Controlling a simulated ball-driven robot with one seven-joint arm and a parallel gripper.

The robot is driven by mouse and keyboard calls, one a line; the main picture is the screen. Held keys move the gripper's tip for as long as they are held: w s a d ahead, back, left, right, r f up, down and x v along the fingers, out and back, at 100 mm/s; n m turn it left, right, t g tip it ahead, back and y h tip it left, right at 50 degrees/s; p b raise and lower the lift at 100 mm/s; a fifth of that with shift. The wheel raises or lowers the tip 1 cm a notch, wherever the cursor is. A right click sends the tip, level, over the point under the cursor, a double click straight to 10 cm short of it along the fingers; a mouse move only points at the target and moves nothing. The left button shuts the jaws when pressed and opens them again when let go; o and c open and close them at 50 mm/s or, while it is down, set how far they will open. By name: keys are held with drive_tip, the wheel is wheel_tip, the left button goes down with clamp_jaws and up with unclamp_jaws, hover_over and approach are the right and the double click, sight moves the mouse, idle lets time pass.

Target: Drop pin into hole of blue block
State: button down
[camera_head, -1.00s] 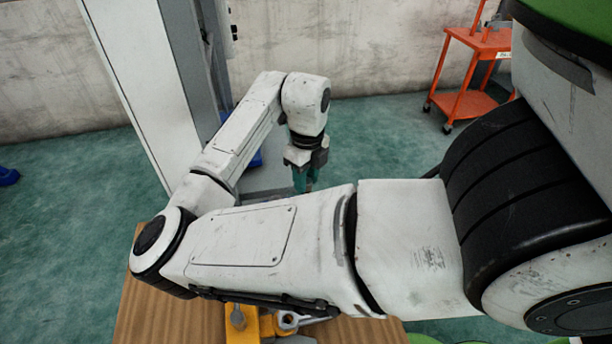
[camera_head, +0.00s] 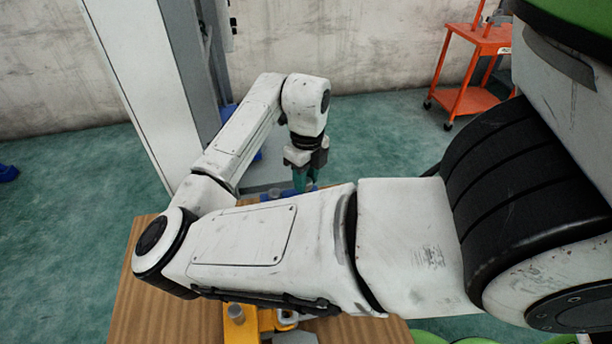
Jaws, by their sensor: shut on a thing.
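My gripper (camera_head: 306,172) points down beyond my forearm, at the far edge of the table. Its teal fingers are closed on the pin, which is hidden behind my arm. The blue block (camera_head: 312,188) shows only as a thin blue strip just above my forearm, right at the fingertips.
The wooden table (camera_head: 140,310) lies under my arm. On its near side are a yellow part (camera_head: 240,330) with a grey cylinder (camera_head: 235,312) and a grey ring (camera_head: 287,318), partly covered by my arm. An orange cart (camera_head: 470,65) stands far off at the right.

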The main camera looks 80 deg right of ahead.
drive_tip(key=shift+f+b, duration=0.6)
drive_tip(key=shift+f, duration=0.3)
drive_tip(key=c, duration=0.7)
unclamp_jaws()
wheel_tip(320, 180, up, 11)
drive_tip(key=shift+d+f+b, duration=0.1)
drive_tip(key=shift+b, duration=0.2)
